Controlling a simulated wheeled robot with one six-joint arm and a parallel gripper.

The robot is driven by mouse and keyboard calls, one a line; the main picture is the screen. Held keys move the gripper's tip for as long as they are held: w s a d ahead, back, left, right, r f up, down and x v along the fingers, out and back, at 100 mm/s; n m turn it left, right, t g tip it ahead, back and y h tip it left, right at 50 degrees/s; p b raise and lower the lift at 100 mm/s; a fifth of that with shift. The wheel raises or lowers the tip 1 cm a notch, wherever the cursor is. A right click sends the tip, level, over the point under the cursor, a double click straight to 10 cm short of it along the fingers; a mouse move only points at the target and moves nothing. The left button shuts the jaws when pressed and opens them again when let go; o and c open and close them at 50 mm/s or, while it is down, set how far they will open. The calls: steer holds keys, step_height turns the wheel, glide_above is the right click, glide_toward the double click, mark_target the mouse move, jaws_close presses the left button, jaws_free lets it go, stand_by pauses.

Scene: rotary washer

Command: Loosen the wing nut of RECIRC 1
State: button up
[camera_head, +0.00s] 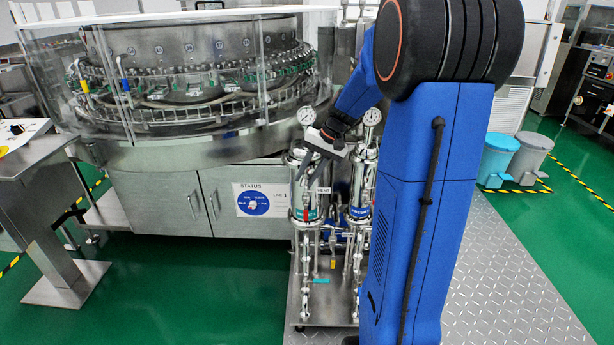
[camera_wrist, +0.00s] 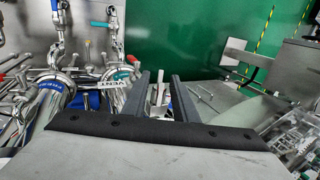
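My gripper (camera_wrist: 163,78) is open in the wrist view, its two dark straight fingers apart with no object clearly held between them. In the wrist view the blue-labelled housing (camera_wrist: 45,95) is at the left and the teal-labelled housing (camera_wrist: 119,92) is beside the fingers. I cannot make out RECIRC 1 or its wing nut.
Pressure gauges (camera_head: 306,116) stand above the housings. A VENT tag (camera_head: 323,190) hangs between them. Steel pipes and valves (camera_head: 306,262) run below. The glass-guarded rotary washer (camera_head: 180,85) is behind, a steel pedestal (camera_head: 50,235) at far left. Green floor is clear at front left.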

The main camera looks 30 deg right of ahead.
steer(key=shift+c, duration=0.6)
jaws_close()
steer(key=shift+a+g+h, duration=0.15)
steer(key=shift+g+h, duration=0.15)
steer(key=shift+h, duration=0.1)
steer(key=shift+w+a+r+g+h, duration=0.1)
steer(key=shift+g+h, duration=0.3)
steer(key=shift+h, duration=0.15)
steer(key=shift+w+a+g+h, duration=0.1)
steer(key=shift+g+h, duration=0.3)
steer(key=shift+h, duration=0.15)
steer(key=g+h, duration=0.3)
steer(key=h, duration=0.1)
steer(key=shift+w+a+h, duration=0.1)
steer(key=shift+h, duration=0.3)
steer(key=g+h, duration=0.2)
steer(key=h, duration=0.1)
steer(key=g+h, duration=0.1)
steer(key=shift+w+a+f, duration=0.1)
steer(key=shift+a+f, duration=0.05)
steer(key=shift+f, duration=0.15)
steer(key=g+h, duration=0.1)
steer(key=h, duration=0.1)
steer(key=g+h, duration=0.2)
steer(key=h, duration=0.1)
steer(key=shift+a+f, duration=0.1)
steer(key=shift+f, duration=0.1)
steer(key=shift+g+h, duration=0.3)
